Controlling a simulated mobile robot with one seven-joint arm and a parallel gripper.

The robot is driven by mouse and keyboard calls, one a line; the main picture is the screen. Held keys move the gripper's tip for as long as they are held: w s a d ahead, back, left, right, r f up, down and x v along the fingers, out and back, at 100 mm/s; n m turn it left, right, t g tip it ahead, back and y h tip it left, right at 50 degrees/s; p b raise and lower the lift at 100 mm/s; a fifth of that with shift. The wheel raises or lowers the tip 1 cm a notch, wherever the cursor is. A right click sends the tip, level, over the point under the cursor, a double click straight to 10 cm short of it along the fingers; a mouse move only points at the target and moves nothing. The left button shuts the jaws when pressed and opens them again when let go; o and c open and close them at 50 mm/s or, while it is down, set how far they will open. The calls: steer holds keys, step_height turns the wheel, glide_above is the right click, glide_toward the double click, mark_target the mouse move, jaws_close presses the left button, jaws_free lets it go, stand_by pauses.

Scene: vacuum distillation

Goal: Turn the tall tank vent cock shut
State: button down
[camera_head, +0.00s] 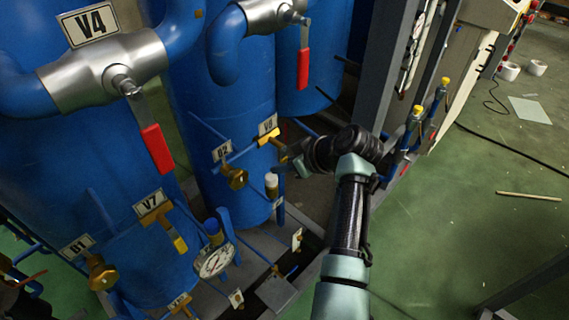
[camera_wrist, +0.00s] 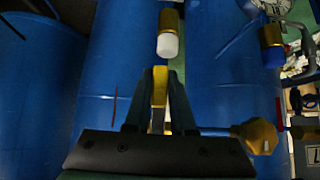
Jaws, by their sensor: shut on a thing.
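A small cock with a yellow lever (camera_head: 268,136) sits on thin blue pipe beside the middle blue tank (camera_head: 240,100), under a tag that seems to read V8. My gripper (camera_head: 284,160) reaches it from the right, its fingers partly hidden by the wrist. In the wrist view, the two dark fingers (camera_wrist: 161,92) stand on either side of the yellow lever (camera_wrist: 160,86) and are shut on it. The lever lies lengthwise between them; the cock's body is mostly hidden.
A brass valve tagged B2 (camera_head: 235,178) and a white-capped fitting (camera_head: 271,183) are close to my gripper. The fitting also shows in the wrist view (camera_wrist: 168,45). A V7 cock (camera_head: 175,238), a gauge (camera_head: 214,261) and red-handled valves stand left.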

steer(key=c, duration=0.8)
jaws_free()
steer(key=shift+o, duration=0.2)
steer(key=b+v, duration=0.1)
steer(key=v, duration=1.2)
steer(key=shift+b, duration=0.4)
steer(key=shift+f, duration=0.1)
